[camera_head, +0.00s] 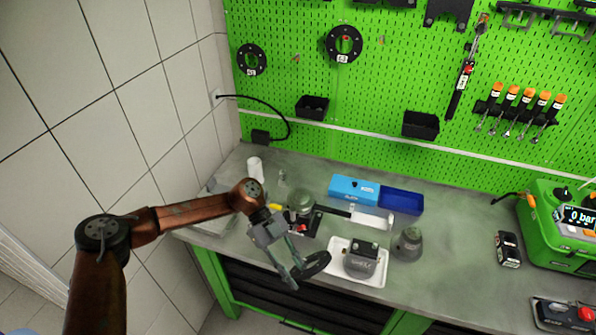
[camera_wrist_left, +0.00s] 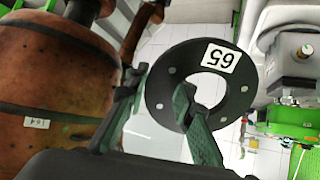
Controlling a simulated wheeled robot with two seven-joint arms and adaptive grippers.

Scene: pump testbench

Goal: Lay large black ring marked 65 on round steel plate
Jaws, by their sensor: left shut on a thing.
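The large black ring (camera_wrist_left: 165,85) has a white label reading 65 and several small holes in its face. My left gripper (camera_wrist_left: 150,105) is shut on the ring's rim, with one finger at the outer edge and the other in the central hole. In the head view the ring (camera_head: 316,265) hangs tilted from the left gripper (camera_head: 300,272), near the bench's front edge and left of the white tray. A round grey metal part (camera_head: 300,201) stands on the bench behind the gripper; I cannot tell whether it is the round steel plate. My right gripper is not in view.
The white tray (camera_head: 340,272) holds a dark grey block (camera_head: 360,262). A grey conical part (camera_head: 407,244) stands to its right. Blue boxes (camera_head: 402,201) lie behind. Two other black rings (camera_head: 343,43) hang on the green pegboard.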

